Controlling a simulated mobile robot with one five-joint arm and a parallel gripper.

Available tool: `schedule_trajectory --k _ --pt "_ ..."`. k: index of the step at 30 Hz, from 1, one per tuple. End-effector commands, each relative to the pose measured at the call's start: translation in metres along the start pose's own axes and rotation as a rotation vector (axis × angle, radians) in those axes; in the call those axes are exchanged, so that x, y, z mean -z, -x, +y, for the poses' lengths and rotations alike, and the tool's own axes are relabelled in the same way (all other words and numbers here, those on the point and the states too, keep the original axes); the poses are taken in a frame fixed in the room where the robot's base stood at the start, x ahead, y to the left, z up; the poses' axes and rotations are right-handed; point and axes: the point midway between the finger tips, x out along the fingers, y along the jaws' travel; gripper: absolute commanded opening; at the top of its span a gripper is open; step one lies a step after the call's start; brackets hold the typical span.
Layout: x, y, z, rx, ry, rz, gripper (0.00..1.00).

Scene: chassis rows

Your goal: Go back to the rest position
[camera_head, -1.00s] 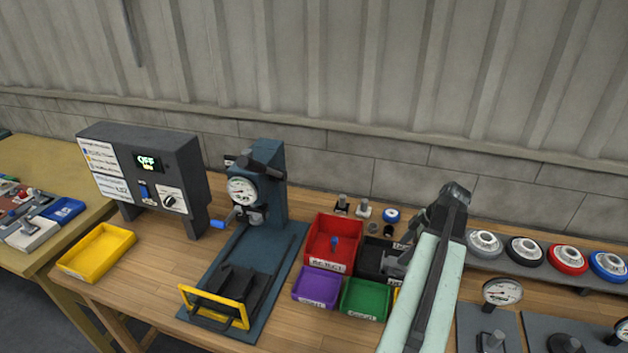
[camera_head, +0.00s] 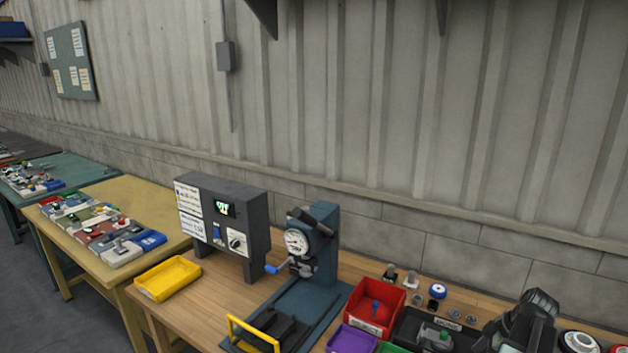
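My arm (camera_head: 530,318) shows at the lower right edge of the head view, over the wooden bench. Only its dark upper joint and part of the links are in frame. My gripper (camera_head: 488,338) is partly visible at the left of that joint, beside the black bin (camera_head: 402,327). Its fingertips are not clear, so I cannot tell whether it is open or shut or holds anything. A grey part with a green piece (camera_head: 434,336) lies in the black bin.
A red bin (camera_head: 384,323), purple bin (camera_head: 352,341) and blue press (camera_head: 322,250) stand left of my arm. A control box (camera_head: 232,215) and yellow tray (camera_head: 167,278) are farther left. Round dials (camera_head: 578,342) sit at the right. The wall is behind.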

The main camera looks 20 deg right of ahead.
Motion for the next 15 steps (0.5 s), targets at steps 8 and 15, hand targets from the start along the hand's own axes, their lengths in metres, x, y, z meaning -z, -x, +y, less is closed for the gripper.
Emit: schedule_trajectory --k 8,15 --pt "0.065 -0.030 -0.013 0.041 -0.063 -0.047 0.65" --pt "0.145 -0.067 -0.042 0.068 -0.159 -0.124 0.65"
